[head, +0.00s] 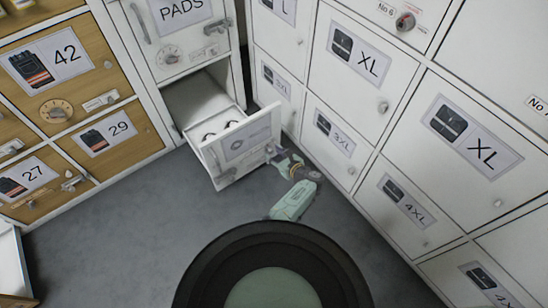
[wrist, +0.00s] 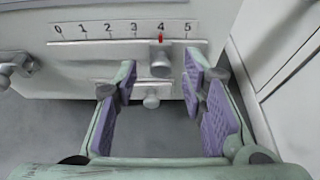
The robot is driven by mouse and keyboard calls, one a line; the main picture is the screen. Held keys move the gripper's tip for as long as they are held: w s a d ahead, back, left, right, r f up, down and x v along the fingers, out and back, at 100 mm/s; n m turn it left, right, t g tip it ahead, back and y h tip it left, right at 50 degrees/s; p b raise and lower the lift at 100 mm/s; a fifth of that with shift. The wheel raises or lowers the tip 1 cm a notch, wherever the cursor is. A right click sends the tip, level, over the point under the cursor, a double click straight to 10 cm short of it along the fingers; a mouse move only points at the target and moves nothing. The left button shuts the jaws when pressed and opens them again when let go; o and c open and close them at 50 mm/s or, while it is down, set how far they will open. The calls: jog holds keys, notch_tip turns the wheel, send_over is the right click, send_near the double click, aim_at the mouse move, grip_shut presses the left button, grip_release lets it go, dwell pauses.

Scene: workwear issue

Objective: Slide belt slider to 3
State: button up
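The belt slider is a grey knob (wrist: 160,62) on a horizontal rail (wrist: 90,46) under a scale marked 0 to 5. Its red pointer (wrist: 160,38) stands at 4. In the head view the rail is too small to read on the front of a pulled-out drawer (head: 250,140). My gripper (wrist: 160,80), with purple pads, is open and empty. Its fingertips are to the left and right of the slider knob and a little below it in the wrist view. I cannot tell whether the knob is between them in depth. The gripper (head: 284,164) is at the drawer front's right side in the head view.
A second round knob (wrist: 151,99) sits below the rail, and a handle (wrist: 14,66) is at the left. White lockers (head: 370,65) stand close on the right. Wooden lockers (head: 110,130) stand on the left. Grey floor (head: 130,225) is clear in front.

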jog(key=shift+w+a+f, duration=0.1)
jog(key=shift+w+a, duration=0.1)
jog(key=shift+w, duration=0.1)
jog(key=shift+c, duration=0.2)
grip_shut()
dwell(0.6)
